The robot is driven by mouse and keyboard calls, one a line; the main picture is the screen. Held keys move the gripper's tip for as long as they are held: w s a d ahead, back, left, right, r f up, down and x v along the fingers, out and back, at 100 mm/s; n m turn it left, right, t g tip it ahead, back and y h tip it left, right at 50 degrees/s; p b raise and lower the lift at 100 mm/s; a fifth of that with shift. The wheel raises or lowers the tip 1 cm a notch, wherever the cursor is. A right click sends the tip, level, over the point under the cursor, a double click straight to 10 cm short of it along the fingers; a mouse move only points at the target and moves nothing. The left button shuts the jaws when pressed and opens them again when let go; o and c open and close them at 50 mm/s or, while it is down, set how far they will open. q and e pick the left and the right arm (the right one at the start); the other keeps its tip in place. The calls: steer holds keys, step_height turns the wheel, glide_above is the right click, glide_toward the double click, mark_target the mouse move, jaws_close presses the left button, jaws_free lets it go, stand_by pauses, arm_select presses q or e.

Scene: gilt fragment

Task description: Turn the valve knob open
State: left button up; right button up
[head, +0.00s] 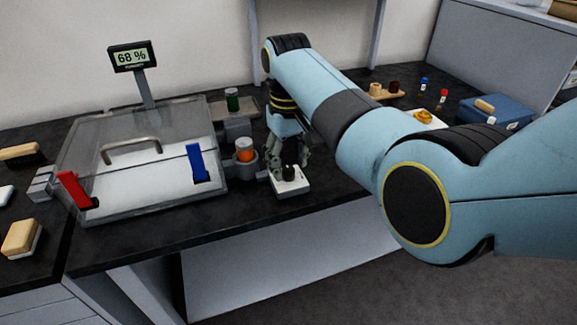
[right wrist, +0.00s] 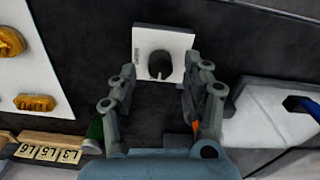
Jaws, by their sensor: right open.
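The valve knob (head: 289,173) is a small black knob on a white square plate (head: 291,187) on the dark worktop, just right of the clear chamber. In the right wrist view the knob (right wrist: 161,66) shows at the middle of its plate (right wrist: 177,44), with a thin pale mark on it and small lettering at the plate's left edge. My right gripper (head: 288,160) points down over the knob. In the right wrist view its two fingers (right wrist: 158,88) are spread to either side of the knob, apart from it. My left gripper is in neither view.
A clear chamber (head: 130,201) with red (head: 74,188) and blue (head: 197,163) latches stands on the left. An orange-filled container (head: 245,151) and a green jar (head: 233,99) stand close left of my gripper. A blue box (head: 497,110) is at the right.

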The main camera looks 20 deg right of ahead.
steer(key=shift+f, duration=0.8)
jaws_close()
